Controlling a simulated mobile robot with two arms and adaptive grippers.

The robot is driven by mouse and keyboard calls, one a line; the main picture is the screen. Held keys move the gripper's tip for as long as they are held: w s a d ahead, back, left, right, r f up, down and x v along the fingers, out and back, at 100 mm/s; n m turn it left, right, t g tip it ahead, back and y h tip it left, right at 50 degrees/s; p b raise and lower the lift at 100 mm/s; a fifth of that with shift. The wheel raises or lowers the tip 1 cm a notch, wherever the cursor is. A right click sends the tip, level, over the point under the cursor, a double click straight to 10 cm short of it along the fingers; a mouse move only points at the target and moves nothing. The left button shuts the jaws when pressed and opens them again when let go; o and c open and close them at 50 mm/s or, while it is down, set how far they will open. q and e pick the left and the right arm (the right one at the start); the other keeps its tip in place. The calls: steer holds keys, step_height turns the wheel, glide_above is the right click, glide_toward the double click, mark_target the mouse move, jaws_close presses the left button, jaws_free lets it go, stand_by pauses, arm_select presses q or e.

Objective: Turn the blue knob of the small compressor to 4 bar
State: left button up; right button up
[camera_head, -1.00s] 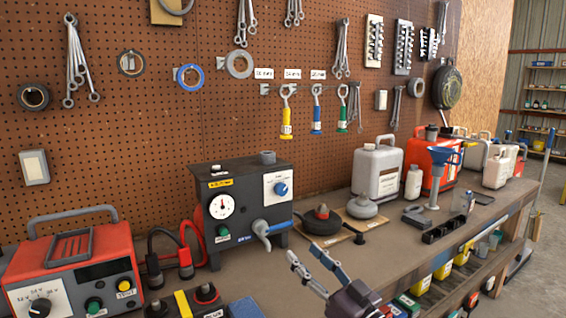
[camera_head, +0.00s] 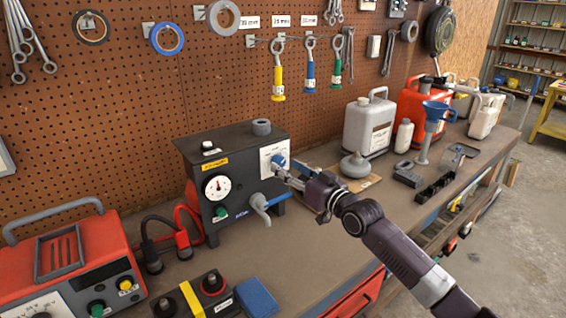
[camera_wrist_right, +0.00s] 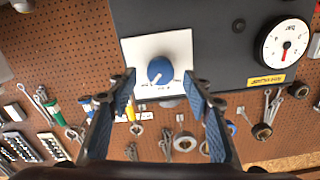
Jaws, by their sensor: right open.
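The small compressor (camera_head: 232,180) is a dark box on the workbench, with a white round gauge (camera_head: 217,187) on its front. Its blue knob (camera_head: 278,161) sits on a white plate at the right of the front. My right gripper (camera_head: 284,172) is open at the knob, its fingertips partly covering it in the head view. In the right wrist view the blue knob (camera_wrist_right: 160,71) lies ahead between the two spread fingers, with clear space on both sides. The gauge (camera_wrist_right: 286,44) also shows there, its red needle too small to read surely. My left gripper is not in view.
A grey lever valve (camera_head: 260,205) sticks out below the knob. A red charger (camera_head: 70,265) with cables stands at the left. A battery (camera_head: 205,292) and a blue block (camera_head: 257,297) lie in front. Canisters (camera_head: 370,125) stand to the right.

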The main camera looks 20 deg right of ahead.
mark_target(278, 162)
steer(key=shift+x, duration=0.75)
steer(key=shift+w+a+r, duration=0.1)
steer(key=shift+w+a, duration=0.05)
steer(key=shift+w, duration=0.2)
steer(key=shift+w, duration=0.1)
steer(key=shift+c, duration=0.5)
steer(key=c, duration=1)
steer(key=shift+c, duration=0.2)
